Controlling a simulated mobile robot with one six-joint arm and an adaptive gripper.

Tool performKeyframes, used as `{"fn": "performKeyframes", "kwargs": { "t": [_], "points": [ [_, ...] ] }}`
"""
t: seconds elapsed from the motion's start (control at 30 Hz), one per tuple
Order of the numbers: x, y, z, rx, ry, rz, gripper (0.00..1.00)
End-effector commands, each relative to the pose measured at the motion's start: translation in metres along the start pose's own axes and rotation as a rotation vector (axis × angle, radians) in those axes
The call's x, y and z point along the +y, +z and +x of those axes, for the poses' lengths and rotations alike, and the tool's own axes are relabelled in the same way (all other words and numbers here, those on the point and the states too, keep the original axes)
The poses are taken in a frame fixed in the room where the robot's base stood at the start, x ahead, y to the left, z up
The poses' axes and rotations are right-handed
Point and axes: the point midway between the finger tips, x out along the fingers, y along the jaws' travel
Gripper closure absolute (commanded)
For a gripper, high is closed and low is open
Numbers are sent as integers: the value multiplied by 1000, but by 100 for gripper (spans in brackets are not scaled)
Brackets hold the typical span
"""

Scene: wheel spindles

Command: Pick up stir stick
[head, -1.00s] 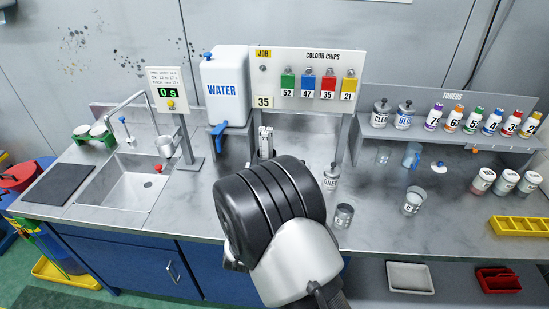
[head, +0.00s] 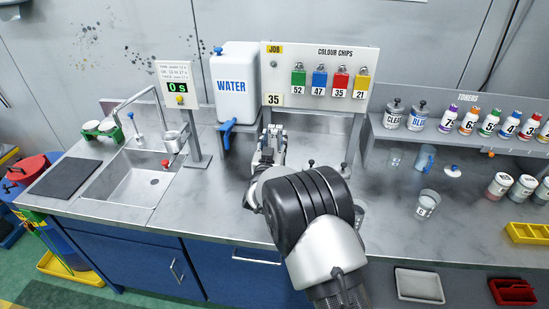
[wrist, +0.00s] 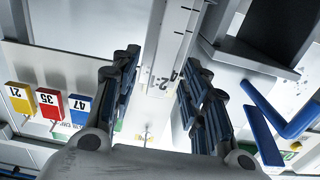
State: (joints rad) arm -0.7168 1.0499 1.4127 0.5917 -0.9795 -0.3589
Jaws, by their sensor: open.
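The stir stick (wrist: 172,45) is a pale flat strip with black tick marks and ratio figures. In the wrist view it stands out between the fingers, and its ends are not clear. My gripper (wrist: 162,78) is open, with one dark padded finger on each side of the stick and visible gaps between. In the head view my gripper (head: 271,143) is at the back of the counter below the colour chip board. There my gripper and arm largely hide the stick.
A water container (head: 234,85) with a blue tap stands close on the left. The colour chip board (head: 317,78) is just behind. A sink (head: 135,180) is further left. A clear cup (head: 427,203) and toner bottles are right. Bare counter (head: 225,195) lies left of my arm.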

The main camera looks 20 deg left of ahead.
Motion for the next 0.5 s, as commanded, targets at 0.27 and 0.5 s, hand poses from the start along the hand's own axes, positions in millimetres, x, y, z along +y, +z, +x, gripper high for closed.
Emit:
{"fn": "performKeyframes", "kwargs": {
  "t": [0.27,0.5],
  "points": [
    [0,-1,6,1,-1,1,58],
    [0,-1,6,1,-1,1,72]
  ]
}}
